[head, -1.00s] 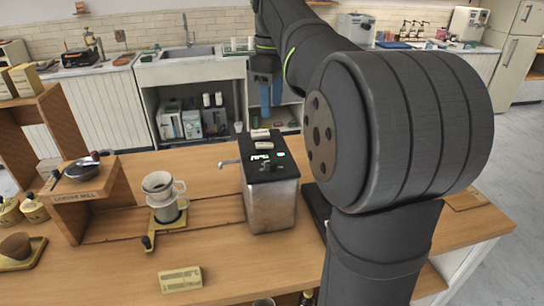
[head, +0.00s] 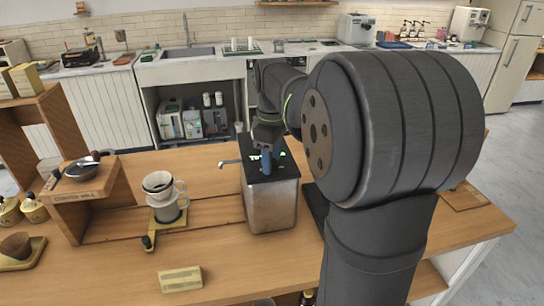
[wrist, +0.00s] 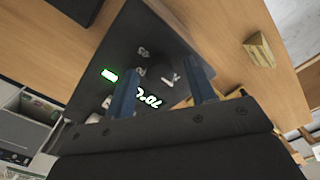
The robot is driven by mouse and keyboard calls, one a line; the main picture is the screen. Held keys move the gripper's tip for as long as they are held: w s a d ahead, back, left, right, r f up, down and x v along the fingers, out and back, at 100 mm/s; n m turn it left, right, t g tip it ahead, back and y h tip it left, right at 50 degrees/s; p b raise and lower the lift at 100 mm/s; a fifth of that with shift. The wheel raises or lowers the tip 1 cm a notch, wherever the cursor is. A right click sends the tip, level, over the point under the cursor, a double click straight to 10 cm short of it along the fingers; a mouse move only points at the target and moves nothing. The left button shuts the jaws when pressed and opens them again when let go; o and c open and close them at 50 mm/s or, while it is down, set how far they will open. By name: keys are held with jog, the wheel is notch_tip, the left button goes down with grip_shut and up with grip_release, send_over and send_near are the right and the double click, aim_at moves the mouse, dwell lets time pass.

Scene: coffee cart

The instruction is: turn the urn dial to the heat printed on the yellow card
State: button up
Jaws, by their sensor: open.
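The urn (head: 270,207) is a steel box with a black top, standing at the middle of the wooden counter. In the wrist view its black top (wrist: 130,45) shows a lit readout (wrist: 150,97) that seems to read 70°C. A dark round dial (wrist: 163,75) with small white marks near it lies between my fingertips as seen there; contact cannot be told. My gripper (head: 266,162) is open, pointing down over the urn top, its blue fingers apart (wrist: 165,82). A pale yellow card (head: 180,279) stands at the counter's front; its print is too small to read.
A dark flat pad (head: 316,203) lies right of the urn. The counter around the card is clear.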

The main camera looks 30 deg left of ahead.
jog(key=c, duration=1)
jog(key=shift+o, duration=0.2)
jog(key=shift+m, duration=0.3)
jog(key=m, duration=0.9)
jog(key=shift+m, duration=0.4)
jog(key=m, duration=0.7)
jog(key=shift+s, duration=0.1)
jog(key=m, duration=0.6)
jog(key=shift+a, duration=0.1)
jog(key=shift+m, duration=0.3)
